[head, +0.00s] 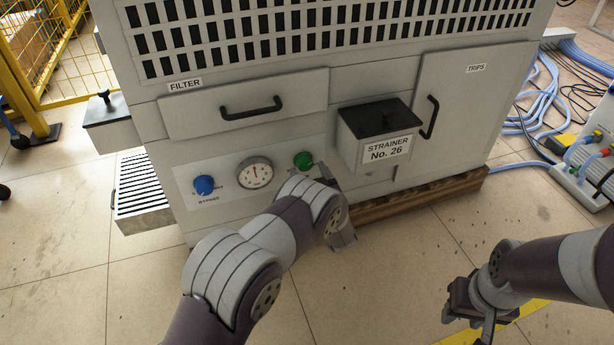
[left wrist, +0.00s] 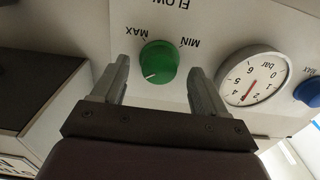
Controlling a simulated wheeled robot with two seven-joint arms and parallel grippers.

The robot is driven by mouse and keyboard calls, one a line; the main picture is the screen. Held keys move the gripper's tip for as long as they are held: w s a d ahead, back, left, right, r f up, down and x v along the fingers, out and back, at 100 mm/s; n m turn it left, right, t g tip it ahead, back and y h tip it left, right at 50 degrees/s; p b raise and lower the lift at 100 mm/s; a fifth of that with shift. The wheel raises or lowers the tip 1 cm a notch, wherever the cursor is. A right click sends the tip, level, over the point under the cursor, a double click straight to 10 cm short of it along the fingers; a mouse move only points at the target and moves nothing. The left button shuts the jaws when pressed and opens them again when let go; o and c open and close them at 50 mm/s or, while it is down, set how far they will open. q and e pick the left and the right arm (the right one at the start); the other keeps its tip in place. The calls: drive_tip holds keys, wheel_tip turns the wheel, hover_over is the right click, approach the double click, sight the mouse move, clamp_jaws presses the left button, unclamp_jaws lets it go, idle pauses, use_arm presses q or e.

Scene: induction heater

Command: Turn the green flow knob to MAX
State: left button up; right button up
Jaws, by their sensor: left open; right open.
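The green flow knob (head: 302,160) is on the cabinet's lower front panel, right of the gauge, partly behind my left arm. In the left wrist view, which is upside down, the green knob (left wrist: 160,62) shows between the fingertips of my open left gripper (left wrist: 158,72). Gaps show on both sides of it; I cannot tell how deep the fingers reach. Its white pointer line points to the lower left of that picture, while MAX is printed at its upper left and MIN at its upper right. My right gripper (head: 473,315) is open and empty, low at the right over the floor.
A pressure gauge (head: 255,173) and the blue BYPASS knob (head: 204,185) sit left of the green knob. The strainer box (head: 378,133) juts out at the right. A drawer with a black handle (head: 251,108) is above. Blue hoses (head: 540,95) lie at the far right.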

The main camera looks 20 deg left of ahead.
use_arm(q)
drive_tip(key=shift+w+a+f, duration=0.2)
drive_tip(key=shift+w+a, duration=0.2)
drive_tip(key=shift+w, duration=0.2)
drive_tip(key=shift+w+a+r, duration=0.25)
drive_tip(key=shift+w, duration=0.15)
drive_tip(key=c, duration=0.9)
use_arm(e)
drive_tip(key=shift+f, duration=0.6)
drive_tip(key=shift+r, duration=0.2)
